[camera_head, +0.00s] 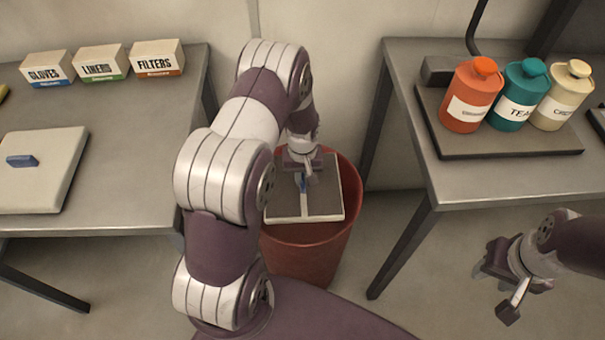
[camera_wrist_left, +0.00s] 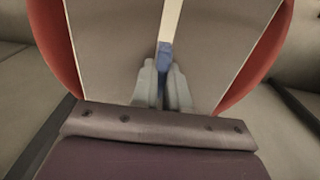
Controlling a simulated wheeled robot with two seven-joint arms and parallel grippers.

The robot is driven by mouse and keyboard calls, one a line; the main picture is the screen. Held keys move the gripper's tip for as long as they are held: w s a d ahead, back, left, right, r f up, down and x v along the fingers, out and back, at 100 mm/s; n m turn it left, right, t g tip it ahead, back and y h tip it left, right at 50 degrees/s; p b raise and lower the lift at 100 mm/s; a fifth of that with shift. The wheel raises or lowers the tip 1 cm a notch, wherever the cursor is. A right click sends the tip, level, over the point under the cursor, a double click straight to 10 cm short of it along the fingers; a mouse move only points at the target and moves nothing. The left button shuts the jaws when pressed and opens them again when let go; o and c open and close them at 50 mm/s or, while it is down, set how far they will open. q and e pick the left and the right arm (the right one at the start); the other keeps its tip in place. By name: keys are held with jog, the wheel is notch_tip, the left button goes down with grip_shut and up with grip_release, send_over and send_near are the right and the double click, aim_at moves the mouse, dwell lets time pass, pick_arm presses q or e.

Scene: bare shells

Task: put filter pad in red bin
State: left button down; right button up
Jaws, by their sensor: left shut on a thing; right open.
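The filter pad (camera_head: 325,200) is a grey square with pale edges, a pale middle strip and a blue tab (camera_head: 303,183). My left gripper (camera_head: 303,172) is shut on the blue tab. The wrist view shows the tab (camera_wrist_left: 165,58) between the two fingers (camera_wrist_left: 163,85). The pad lies across the mouth of the red bin (camera_head: 312,255), inside its outline in the head view. Bin wall shows on both sides of the pad in the wrist view. I cannot tell how far above or below the rim it is. My right gripper (camera_head: 498,290) is open and empty, over the floor.
On the left table (camera_head: 130,200) lies a pale pad with a blue tab (camera_head: 50,165), with boxes labelled gloves, liners and filters (camera_head: 156,60) behind. The right table (camera_head: 480,183) bears a dark tray (camera_head: 500,147) with three canisters (camera_head: 520,95). The bin stands between the tables.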

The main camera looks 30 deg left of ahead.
aim_at(303, 179)
pick_arm(q)
jog(key=shift+f+b, duration=0.4)
jog(key=shift+f, duration=0.5)
pick_arm(e)
jog(key=shift+f, duration=0.75)
pick_arm(q)
jog(key=c, duration=1.1)
grip_release()
jog(key=shift+o, duration=0.2)
notch_tip(303, 179, up, 8)
jog(key=p, duration=0.7)
jog(key=shift+f, duration=0.25)
jog(key=shift+f+b, duration=0.2)
jog(key=shift+b, duration=0.1)
pick_arm(e)
notch_tip(303, 179, up, 6)
jog(key=shift+r, duration=0.15)
